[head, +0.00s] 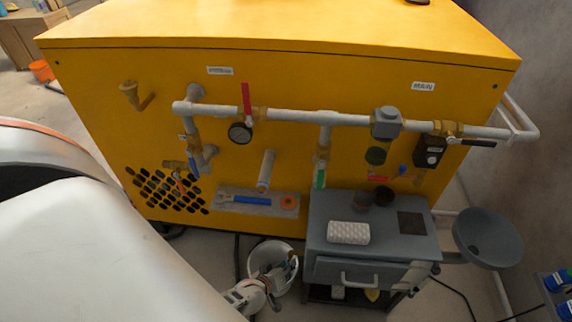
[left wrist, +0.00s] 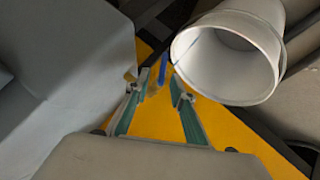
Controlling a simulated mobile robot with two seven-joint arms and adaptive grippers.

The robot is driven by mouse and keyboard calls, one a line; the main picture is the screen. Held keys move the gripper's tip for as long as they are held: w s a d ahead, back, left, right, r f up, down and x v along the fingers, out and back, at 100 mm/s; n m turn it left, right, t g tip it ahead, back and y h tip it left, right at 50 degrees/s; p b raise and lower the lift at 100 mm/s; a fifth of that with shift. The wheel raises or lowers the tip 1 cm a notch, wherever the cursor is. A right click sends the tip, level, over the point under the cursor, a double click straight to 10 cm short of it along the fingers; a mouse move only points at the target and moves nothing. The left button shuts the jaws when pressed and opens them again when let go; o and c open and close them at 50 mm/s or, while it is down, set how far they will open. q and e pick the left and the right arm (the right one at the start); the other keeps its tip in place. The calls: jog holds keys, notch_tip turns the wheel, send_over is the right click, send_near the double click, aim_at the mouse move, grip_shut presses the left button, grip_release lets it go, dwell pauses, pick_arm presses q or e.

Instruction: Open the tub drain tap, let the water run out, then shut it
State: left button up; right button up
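A white tub (head: 257,259) stands on the floor in front of the yellow cabinet, left of the grey cart. It fills the upper right of the left wrist view (left wrist: 205,88), its rim facing the camera. My left gripper (head: 283,281) is low, at the tub's right side beside the cart. In the left wrist view its two fingers (left wrist: 158,78) are apart. A small brass fitting (left wrist: 153,90) and a blue lever-like piece (left wrist: 163,69) appear between the fingertips; contact cannot be told. I cannot tell for certain if these are the drain tap. My right gripper is not in view.
The grey cart (head: 330,243) holds a white pad (head: 348,232) and dark cups. White pipework (head: 290,115) with a gauge (head: 240,132) and valves runs across the yellow cabinet (head: 100,90). A round grey dish (head: 488,238) stands right. Cables cross the floor.

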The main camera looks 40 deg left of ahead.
pick_arm(q)
notch_tip(320, 180, up, 10)
jog(key=shift+f, duration=0.2)
dwell(0.5)
jog(key=shift+s, duration=0.1)
